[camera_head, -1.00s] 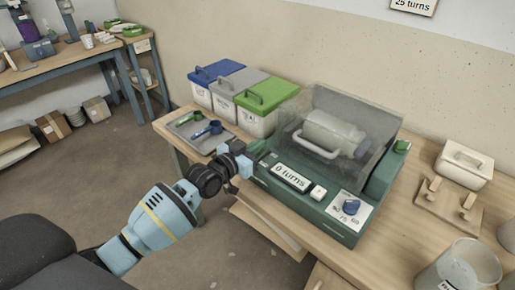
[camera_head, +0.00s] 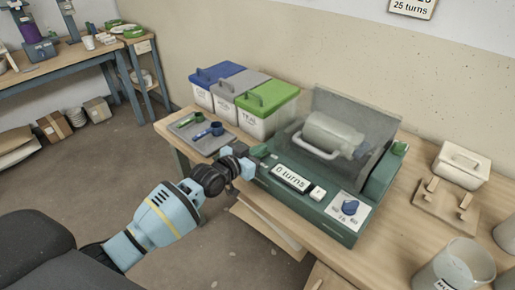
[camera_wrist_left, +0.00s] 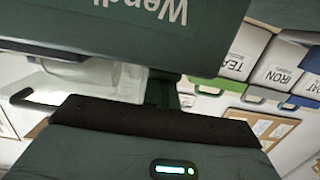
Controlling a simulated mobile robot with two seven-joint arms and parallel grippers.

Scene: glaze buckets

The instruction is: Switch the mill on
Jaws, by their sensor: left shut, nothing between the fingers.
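The mill (camera_head: 318,219) is a dark green machine on the bench with a clear, hazy cover. A pale jar (camera_head: 332,134) lies on its side in it. Its front display (camera_head: 290,178) reads "0 turns". A white key (camera_head: 317,193) sits right of the display, then a blue dial (camera_head: 350,207) on a white plate with numbers. My left gripper (camera_head: 258,157) is shut and empty at the mill's left front end; I cannot tell whether it touches. The left wrist view shows dark green surfaces close up, upside-down lettering and a lit green indicator (camera_wrist_left: 174,170). My right gripper is out of view.
Lidded bins in blue (camera_head: 218,72), grey and green (camera_head: 268,97) stand behind and left of the mill. A tray (camera_head: 183,127) with scoops lies in front of them. A white lidded box (camera_head: 461,164), wooden stand (camera_head: 445,208) and bucket (camera_head: 455,268) are on the right.

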